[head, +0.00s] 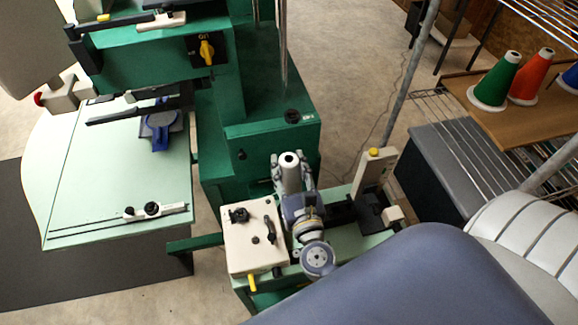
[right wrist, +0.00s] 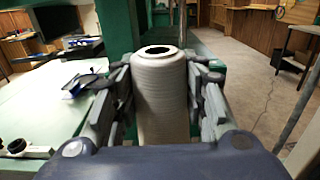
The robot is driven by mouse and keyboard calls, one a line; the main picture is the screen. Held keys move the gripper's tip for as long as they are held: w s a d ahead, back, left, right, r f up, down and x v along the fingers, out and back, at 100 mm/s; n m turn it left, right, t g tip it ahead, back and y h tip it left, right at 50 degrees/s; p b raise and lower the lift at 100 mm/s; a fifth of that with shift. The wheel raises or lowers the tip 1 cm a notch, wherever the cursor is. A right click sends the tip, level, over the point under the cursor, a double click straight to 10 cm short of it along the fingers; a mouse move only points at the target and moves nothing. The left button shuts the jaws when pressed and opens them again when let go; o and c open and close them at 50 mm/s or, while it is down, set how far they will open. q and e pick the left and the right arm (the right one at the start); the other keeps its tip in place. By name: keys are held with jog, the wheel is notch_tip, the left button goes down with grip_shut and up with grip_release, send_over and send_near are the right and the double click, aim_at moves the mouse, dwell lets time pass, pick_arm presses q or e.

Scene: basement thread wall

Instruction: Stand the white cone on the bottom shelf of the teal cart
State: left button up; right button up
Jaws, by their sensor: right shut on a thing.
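The white cone (head: 289,178) is held upright between the fingers of my right gripper (head: 291,170). In the right wrist view the white cone (right wrist: 160,100) fills the space between the two fingers, with the dark hole in its top showing. The fingers press on it from both sides. In the head view the gripper is above the green machine, beside a cream control box. I cannot make out a teal cart or its bottom shelf in either view. My left gripper is not in view.
A dark green machine (head: 262,120) stands close behind the cone. The cream box (head: 255,240) is to its left, and a pale green table (head: 100,190) lies farther left. Green (head: 497,80) and orange (head: 531,75) cones stand on a brown shelf (head: 520,122) at right. Open floor (head: 345,60) shows beyond.

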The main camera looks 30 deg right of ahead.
notch_tip(320, 180, up, 2)
jog(key=shift+r+p, duration=0.2)
jog(key=shift+p, duration=0.5)
jog(key=shift+f, duration=0.1)
